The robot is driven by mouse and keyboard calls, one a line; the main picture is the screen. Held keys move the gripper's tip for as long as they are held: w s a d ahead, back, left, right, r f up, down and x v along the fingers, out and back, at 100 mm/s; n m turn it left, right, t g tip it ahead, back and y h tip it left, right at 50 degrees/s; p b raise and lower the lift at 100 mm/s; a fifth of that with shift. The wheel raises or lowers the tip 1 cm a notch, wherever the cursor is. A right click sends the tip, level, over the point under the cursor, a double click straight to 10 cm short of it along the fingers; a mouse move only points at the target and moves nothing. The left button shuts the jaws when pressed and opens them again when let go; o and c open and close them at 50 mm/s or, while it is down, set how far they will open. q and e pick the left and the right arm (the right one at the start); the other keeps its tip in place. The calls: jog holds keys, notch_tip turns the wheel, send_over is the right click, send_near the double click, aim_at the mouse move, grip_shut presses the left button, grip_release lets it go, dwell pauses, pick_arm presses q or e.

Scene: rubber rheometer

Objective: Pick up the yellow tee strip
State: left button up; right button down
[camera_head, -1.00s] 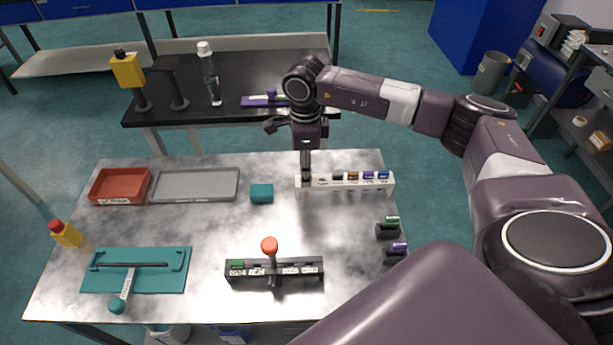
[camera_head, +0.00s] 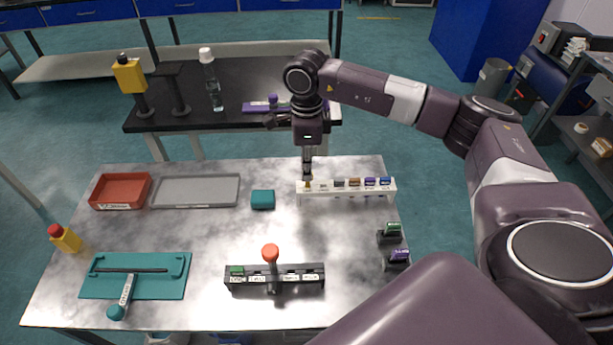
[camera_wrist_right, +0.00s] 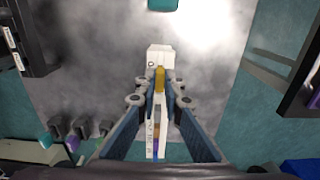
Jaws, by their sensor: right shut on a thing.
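The yellow tee strip (camera_wrist_right: 160,80) is a small upright yellow piece between the fingertips of my right gripper (camera_wrist_right: 160,90) in the right wrist view. In the head view a bit of its yellow shows at the left end of the white rack (camera_head: 350,186). My right gripper (camera_head: 308,178) comes from above and is shut on the yellow strip, over the rack's left end. I cannot tell whether the strip's lower end is clear of the rack. Several other coloured strips stand along the rack to the right. My left gripper is not in view.
A teal block (camera_head: 263,200) lies left of the rack. A grey tray (camera_head: 196,191) and a red tray (camera_head: 120,191) are at the back left. A black fixture (camera_head: 274,278) with a red-knobbed lever stands in front. Small black holders (camera_head: 390,236) are at the right edge. The table's middle is clear.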

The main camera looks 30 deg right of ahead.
notch_tip(320, 180, up, 17)
jog(key=b, duration=0.1)
jog(key=shift+r, duration=0.15)
dwell(0.4)
